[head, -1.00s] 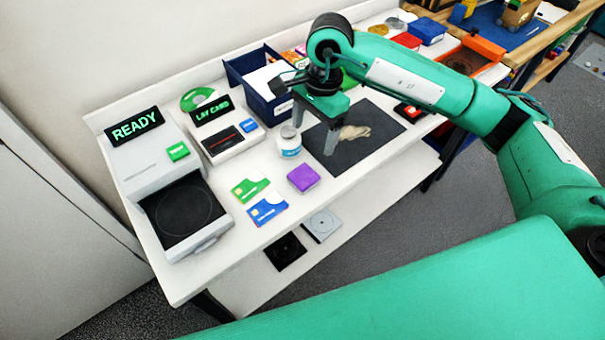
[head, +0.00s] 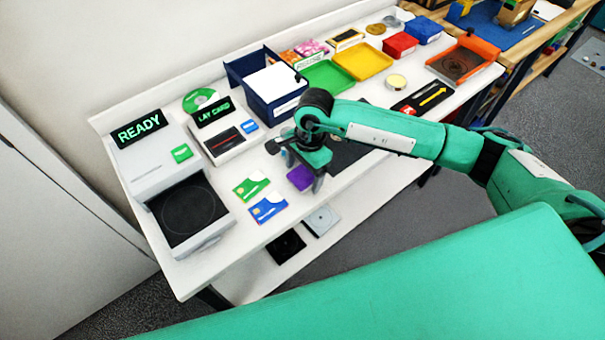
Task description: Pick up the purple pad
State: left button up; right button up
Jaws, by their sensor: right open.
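The purple pad (head: 299,177) lies on the white table (head: 228,220), right of the green and blue cards. My right gripper (head: 304,172) points down over the pad with its fingers apart. One finger shows at the pad's right side, and another shows at its upper left. The gripper hides part of the pad's right side. I cannot tell whether the fingers touch it. My left gripper is not in view.
A green card (head: 251,186) and a blue card (head: 268,208) lie left of the pad. A card reader (head: 222,137) and a grey machine (head: 185,210) stand further left. A dark blue bin (head: 270,98) is behind my gripper. My arm partly covers a dark mat (head: 345,155).

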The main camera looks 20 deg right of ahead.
jog(key=c, duration=1.1)
jog(key=shift+o, duration=0.2)
